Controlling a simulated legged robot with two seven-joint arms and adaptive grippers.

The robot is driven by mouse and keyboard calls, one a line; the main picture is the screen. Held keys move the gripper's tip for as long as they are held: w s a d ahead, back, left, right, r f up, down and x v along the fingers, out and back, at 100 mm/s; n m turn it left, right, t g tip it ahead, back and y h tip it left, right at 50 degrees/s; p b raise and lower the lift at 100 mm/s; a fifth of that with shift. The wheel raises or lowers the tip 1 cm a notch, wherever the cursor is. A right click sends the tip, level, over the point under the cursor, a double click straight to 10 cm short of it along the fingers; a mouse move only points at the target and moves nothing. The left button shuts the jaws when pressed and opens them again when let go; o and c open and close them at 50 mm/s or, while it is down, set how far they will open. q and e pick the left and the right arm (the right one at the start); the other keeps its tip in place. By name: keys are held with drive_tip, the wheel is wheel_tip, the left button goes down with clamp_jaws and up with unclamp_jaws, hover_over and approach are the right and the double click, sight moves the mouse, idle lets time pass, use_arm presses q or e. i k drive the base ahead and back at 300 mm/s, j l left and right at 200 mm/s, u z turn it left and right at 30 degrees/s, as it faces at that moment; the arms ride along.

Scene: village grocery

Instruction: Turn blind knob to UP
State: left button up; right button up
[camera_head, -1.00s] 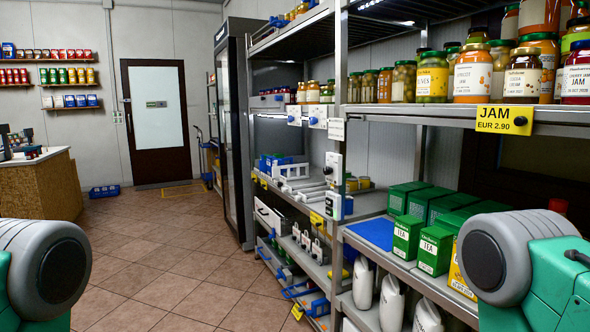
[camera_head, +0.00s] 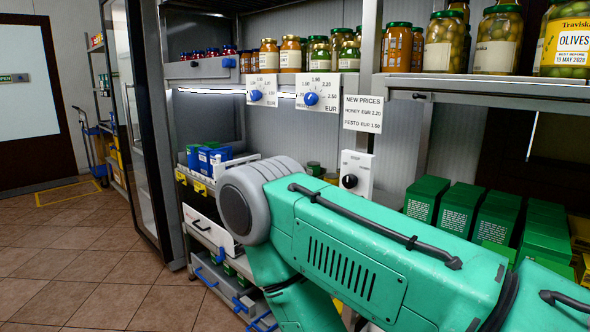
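A white panel (camera_head: 357,172) with a black round knob (camera_head: 349,181) is fixed on the shelf post, right of centre. I cannot read any UP mark on it, and my arm hides its lower part. I cannot tell for sure that this is the blind knob. My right arm, green with a grey joint, reaches in from the right across the lower middle, in front of the shelf. Its gripper does not show. My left arm and gripper are out of view.
Two white dial plates with blue knobs, the left knob (camera_head: 255,95) and the right knob (camera_head: 311,99), hang on the shelf edge beside a price sign (camera_head: 362,114). Jars (camera_head: 445,40) line the upper shelf. Green boxes (camera_head: 461,208) stand lower right. Floor (camera_head: 75,250) is clear at left.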

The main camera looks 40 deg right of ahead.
sight(349, 182)
drive_tip(key=i+j+z, duration=0.1)
drive_tip(key=i+z, duration=0.35)
drive_tip(key=i+j+z, duration=0.3)
drive_tip(key=i+z, duration=0.15)
drive_tip(key=i+j+z, duration=0.45)
drive_tip(key=i, duration=0.05)
